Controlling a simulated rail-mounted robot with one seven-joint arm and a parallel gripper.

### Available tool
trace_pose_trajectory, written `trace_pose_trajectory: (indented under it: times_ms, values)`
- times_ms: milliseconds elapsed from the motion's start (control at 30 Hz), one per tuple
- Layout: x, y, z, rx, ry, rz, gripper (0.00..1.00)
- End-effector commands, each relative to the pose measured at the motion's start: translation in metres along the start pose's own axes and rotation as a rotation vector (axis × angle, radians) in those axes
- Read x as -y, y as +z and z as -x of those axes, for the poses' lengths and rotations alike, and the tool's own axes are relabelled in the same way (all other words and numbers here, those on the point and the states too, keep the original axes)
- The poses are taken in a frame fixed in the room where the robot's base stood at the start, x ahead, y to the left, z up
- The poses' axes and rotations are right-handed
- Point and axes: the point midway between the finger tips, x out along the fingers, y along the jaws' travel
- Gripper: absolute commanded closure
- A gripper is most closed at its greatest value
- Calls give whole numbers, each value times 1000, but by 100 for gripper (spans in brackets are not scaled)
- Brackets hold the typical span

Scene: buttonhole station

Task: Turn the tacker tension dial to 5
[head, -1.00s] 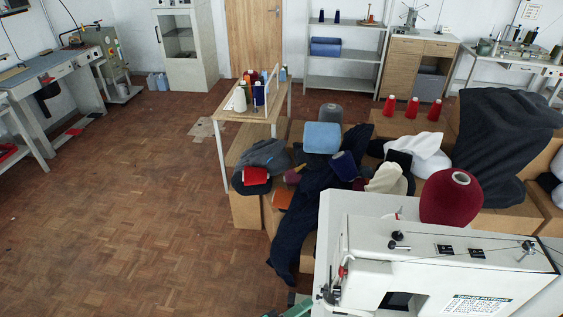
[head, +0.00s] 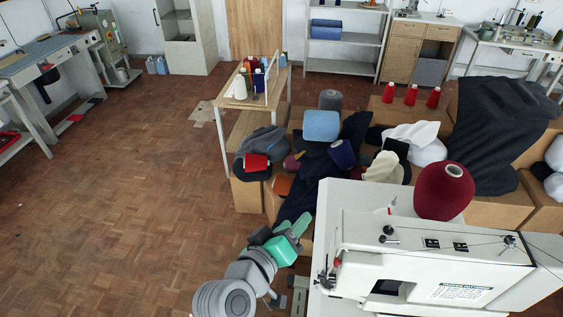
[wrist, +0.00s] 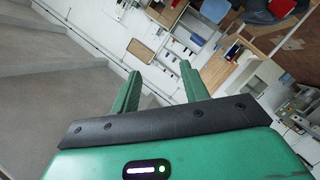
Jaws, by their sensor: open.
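The white sewing machine (head: 430,245), with a printed label on its front, stands at the lower right of the head view; I take it to be the tacker. Dark fittings (head: 327,281) and a small red part sit at its left end. I cannot make out a tension dial or its numbers. My gripper (head: 301,225), green, is left of the machine's left end in the picture, apart from it. In the wrist view my gripper (wrist: 160,70) has its two green fingers apart with nothing between them. The machine is not recognisable in the wrist view.
A maroon yarn cone (head: 444,190) stands behind the machine. Dark cloth (head: 300,203) and boxes lie behind my gripper. A wooden table (head: 255,97) with spools stands farther back. The parquet floor (head: 120,200) at the left is clear.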

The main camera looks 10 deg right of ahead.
Motion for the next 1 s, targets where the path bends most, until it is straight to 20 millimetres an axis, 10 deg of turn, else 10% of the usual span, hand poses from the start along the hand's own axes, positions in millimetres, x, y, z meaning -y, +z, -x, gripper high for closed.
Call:
trace_pose_trajectory:
  times_ms: [500,1000]
  values:
    - [-81,-87,36,-211,-82,-279,55]
    - [-106,-111,52,-288,-109,-362,55]
